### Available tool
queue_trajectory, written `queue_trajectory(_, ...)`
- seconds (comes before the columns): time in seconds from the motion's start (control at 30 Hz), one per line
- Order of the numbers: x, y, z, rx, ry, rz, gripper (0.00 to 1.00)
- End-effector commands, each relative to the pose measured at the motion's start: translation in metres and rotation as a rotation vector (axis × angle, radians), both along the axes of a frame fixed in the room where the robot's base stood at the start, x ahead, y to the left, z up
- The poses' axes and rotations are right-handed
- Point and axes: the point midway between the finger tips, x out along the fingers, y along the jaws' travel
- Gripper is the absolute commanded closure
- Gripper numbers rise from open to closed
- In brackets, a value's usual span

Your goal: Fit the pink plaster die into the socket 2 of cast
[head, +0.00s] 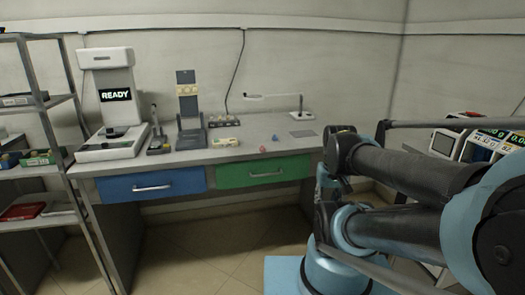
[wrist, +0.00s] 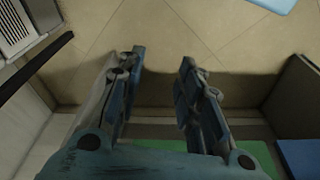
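A small pink piece (head: 262,149), which looks like the plaster die, lies on the bench top near the front edge, above the green drawer. A cream block (head: 225,142), which looks like the cast, sits on the bench to its left. Its sockets are too small to tell apart. My gripper (wrist: 158,80) shows in the wrist view with its two fingers apart and nothing between them. It points at the tiled floor, away from the die and the cast, which are not seen in the wrist view.
A small blue piece (head: 275,137) lies behind the pink one. A machine reading READY (head: 118,110) and a dark stand (head: 188,110) are at the bench's left and middle. A desk lamp (head: 298,112) stands at the back right. The bench top (head: 262,127) is fairly clear around the pieces.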

Motion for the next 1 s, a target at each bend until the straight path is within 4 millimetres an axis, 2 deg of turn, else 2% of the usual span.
queue_trajectory(0.07,0.000,0.000,0.000,0.000,0.000,0.000,0.64)
queue_trajectory(0.1,0.000,0.000,0.000,0.000,0.000,0.000,0.57)
queue_trajectory(0.2,-0.006,0.001,0.009,0.000,-0.010,0.004,0.57)
queue_trajectory(0.37,0.015,0.008,0.037,0.002,0.003,0.020,0.57)
queue_trajectory(0.7,0.093,0.040,0.125,0.004,0.052,0.086,0.57)
queue_trajectory(1.0,0.171,0.085,0.185,0.002,0.095,0.145,0.57)
